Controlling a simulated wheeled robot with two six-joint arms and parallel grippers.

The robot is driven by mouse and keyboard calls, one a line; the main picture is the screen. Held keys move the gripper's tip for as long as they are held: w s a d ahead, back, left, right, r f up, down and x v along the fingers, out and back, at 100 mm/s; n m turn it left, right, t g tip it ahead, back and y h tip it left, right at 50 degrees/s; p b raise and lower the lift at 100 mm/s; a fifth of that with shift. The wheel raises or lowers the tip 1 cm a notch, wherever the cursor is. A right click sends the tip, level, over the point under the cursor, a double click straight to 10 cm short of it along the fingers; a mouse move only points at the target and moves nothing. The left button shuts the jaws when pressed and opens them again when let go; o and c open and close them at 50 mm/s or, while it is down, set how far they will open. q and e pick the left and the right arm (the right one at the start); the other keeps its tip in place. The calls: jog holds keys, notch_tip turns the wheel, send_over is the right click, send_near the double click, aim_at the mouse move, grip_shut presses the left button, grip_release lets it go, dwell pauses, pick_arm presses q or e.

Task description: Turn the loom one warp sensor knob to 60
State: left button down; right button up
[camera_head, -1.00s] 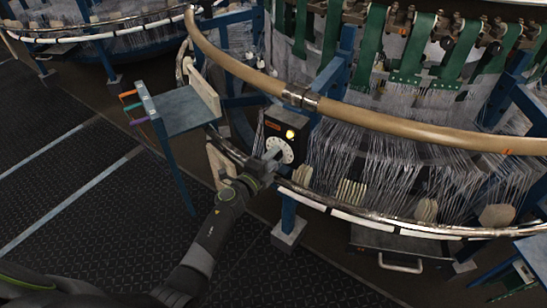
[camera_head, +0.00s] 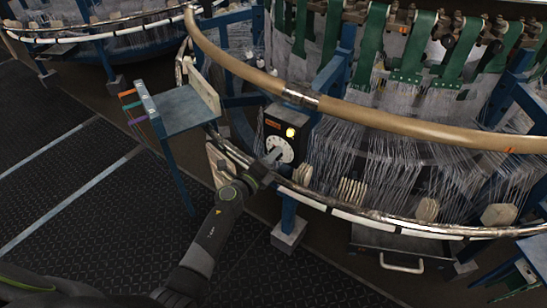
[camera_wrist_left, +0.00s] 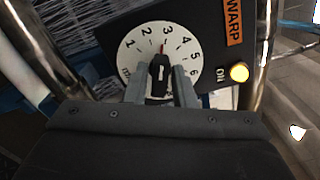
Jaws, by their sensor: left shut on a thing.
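The warp sensor box (camera_head: 287,133) is black, with a round white dial (camera_head: 279,150) on its front. In the left wrist view the white dial (camera_wrist_left: 137,51) bears numbers from 1 upward in a clockwise arc. The black knob (camera_wrist_left: 160,75) sits at its centre. A thin red mark in line with the knob's top lies close to the 3. My left gripper (camera_wrist_left: 162,82) is shut on the knob, one finger on each side. In the head view my left gripper (camera_head: 270,158) reaches the dial from below. My right gripper is not in view.
A yellow lamp (camera_wrist_left: 239,72) marked ON is lit beside the dial, near an orange WARP label (camera_wrist_left: 232,20). A metal rail (camera_head: 340,206) curves below the box. A tan ring (camera_head: 400,124) passes above. A blue-grey shelf (camera_head: 184,109) stands left. Dark floor (camera_head: 80,210) is clear.

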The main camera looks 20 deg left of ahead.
pick_arm(q)
jog(key=shift+m, duration=0.6)
jog(key=c, duration=1.5)
grip_release()
jog(key=shift+o, duration=0.5)
jog(key=p+v, duration=0.1)
jog(key=v, duration=0.6)
jog(key=shift+p, duration=0.4)
